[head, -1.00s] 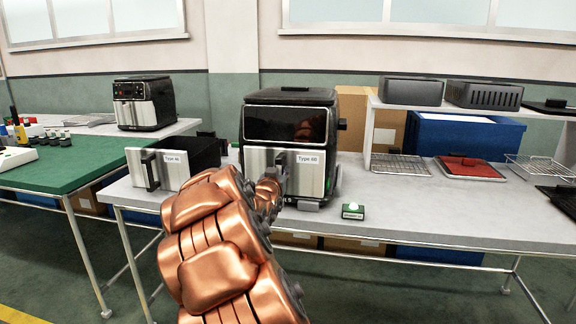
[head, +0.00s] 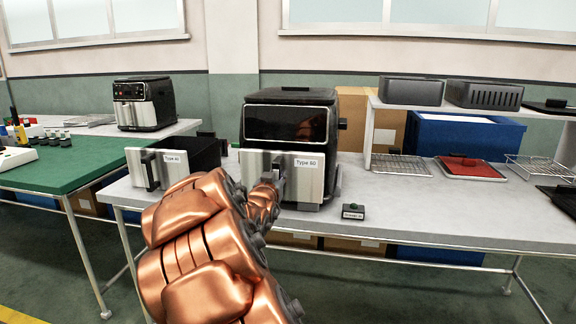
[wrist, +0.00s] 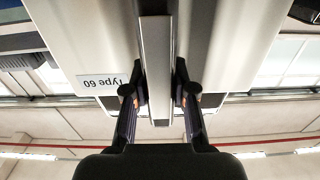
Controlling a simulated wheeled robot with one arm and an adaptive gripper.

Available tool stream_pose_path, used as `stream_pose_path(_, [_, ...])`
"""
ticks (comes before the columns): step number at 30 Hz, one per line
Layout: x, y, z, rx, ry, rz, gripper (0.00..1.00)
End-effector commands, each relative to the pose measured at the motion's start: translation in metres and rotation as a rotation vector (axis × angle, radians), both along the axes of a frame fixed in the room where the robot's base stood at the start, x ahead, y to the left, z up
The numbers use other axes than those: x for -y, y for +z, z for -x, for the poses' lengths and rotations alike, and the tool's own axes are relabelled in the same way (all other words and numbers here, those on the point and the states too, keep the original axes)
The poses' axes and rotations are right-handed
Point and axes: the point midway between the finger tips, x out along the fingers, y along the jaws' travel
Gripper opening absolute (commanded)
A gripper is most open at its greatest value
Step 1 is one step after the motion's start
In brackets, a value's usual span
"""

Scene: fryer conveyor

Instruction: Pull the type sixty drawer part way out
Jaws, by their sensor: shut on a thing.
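The type sixty drawer has a silver front (head: 307,180) with a "Type 60" label. It stands out a little from the black fryer body (head: 290,97) in the head view. Its upright handle (wrist: 155,55) runs between my two fingers in the wrist view. My gripper (wrist: 157,92) is shut on this handle, one finger on each side; the label shows upside down there. In the head view my gripper (head: 273,180) is at the drawer front, partly hidden by my copper arm. The drawer's inside is hidden.
Another drawer (head: 168,170) with a silver front sits to the left on the grey table (head: 420,210). A small dark button box (head: 353,211) lies to the right of the fryer. Wire racks (head: 402,166) and a red-topped tray (head: 470,167) are farther right.

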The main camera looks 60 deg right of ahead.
Motion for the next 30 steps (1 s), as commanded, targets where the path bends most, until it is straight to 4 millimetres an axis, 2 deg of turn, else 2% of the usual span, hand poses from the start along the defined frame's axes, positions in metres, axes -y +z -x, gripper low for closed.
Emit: stream_pose_path(30, [-0.037, 0.001, 0.013, 0.001, 0.002, 0.002, 0.0])
